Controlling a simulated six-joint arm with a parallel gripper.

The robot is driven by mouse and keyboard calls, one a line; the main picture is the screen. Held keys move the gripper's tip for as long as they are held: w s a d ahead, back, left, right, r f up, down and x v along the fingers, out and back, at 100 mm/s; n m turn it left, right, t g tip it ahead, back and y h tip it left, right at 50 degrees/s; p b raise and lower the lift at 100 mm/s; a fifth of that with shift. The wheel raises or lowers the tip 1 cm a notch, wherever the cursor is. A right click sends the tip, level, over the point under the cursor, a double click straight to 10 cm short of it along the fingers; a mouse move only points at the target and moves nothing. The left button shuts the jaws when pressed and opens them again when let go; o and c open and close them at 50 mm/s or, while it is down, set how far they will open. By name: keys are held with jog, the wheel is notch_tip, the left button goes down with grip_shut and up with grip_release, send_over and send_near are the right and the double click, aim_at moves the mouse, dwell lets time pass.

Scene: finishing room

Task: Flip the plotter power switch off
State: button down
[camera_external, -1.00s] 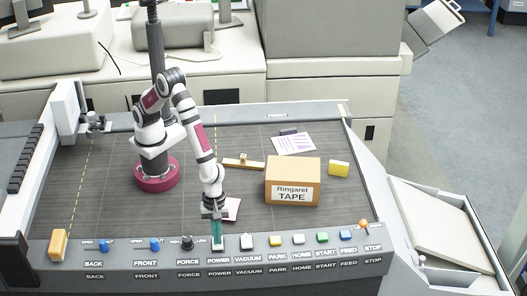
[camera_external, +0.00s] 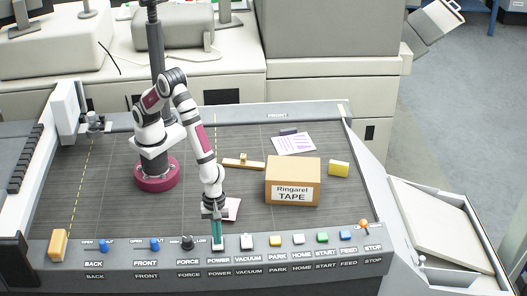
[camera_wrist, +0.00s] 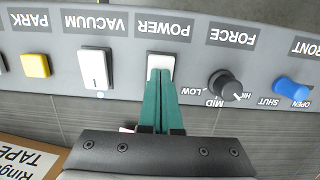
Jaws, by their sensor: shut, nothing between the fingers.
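The white POWER switch (camera_external: 218,246) sits on the grey control panel between the FORCE knob and the VACUUM switch. In the wrist view the POWER switch (camera_wrist: 161,62) shows just beyond my green fingertips, which cover part of it. My gripper (camera_external: 217,243) is shut and empty, pointing down at this switch. In the wrist view my gripper (camera_wrist: 159,75) has its fingers together at the switch's near edge. I cannot tell whether they touch it or which way the rocker is tilted.
The VACUUM switch (camera_wrist: 95,68) and black FORCE knob (camera_wrist: 226,86) flank the POWER switch. A yellow PARK button (camera_wrist: 35,65) is further left in the wrist view.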

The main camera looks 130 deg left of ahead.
jog(key=shift+s+a+r, duration=0.1)
jog(key=shift+s+a, duration=0.1)
notch_tip(320, 180, up, 14)
jog(key=s+a, duration=0.1)
jog(key=shift+s+a, duration=0.25)
dwell(0.3)
jog(key=w+f, duration=0.1)
jog(key=f, duration=0.3)
jog(key=d+f, duration=0.1)
jog(key=f, duration=0.4)
jog(key=w+d+f, duration=0.1)
jog(key=f, duration=0.4)
jog(key=shift+w+d, duration=0.15)
jog(key=shift+w, duration=0.2)
